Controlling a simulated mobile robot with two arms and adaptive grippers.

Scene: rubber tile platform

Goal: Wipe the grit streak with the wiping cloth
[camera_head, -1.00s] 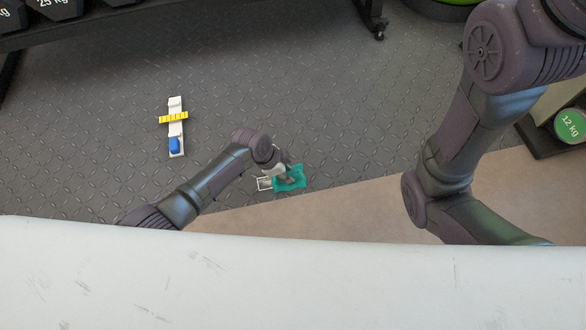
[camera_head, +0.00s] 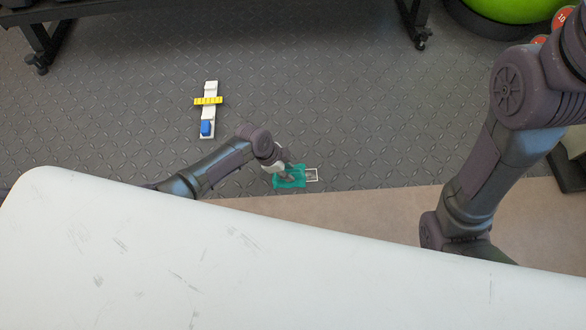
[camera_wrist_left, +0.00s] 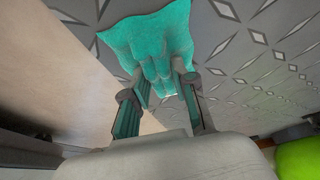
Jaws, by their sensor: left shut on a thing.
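The teal wiping cloth (camera_head: 278,182) lies low at the floor, bunched in my left gripper (camera_head: 287,177). In the left wrist view the cloth (camera_wrist_left: 150,38) is pinched between the two fingers of the left gripper (camera_wrist_left: 168,88) and spreads out beyond them. A thin white outlined rectangle (camera_head: 317,174) on the floor sticks out to the right of the cloth; the cloth covers its left part. A small greyish patch shows inside it, too small to tell surely as the grit streak. My right arm is at the right; its gripper is not visible.
A white strip (camera_head: 211,88) with a yellow crosspiece (camera_head: 208,101) and a blue block (camera_head: 207,128) lies on the dark tiles (camera_head: 340,100) beyond my left arm. A rack (camera_head: 418,30) and a green ball (camera_head: 500,8) stand at the back. Tiles between are clear.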

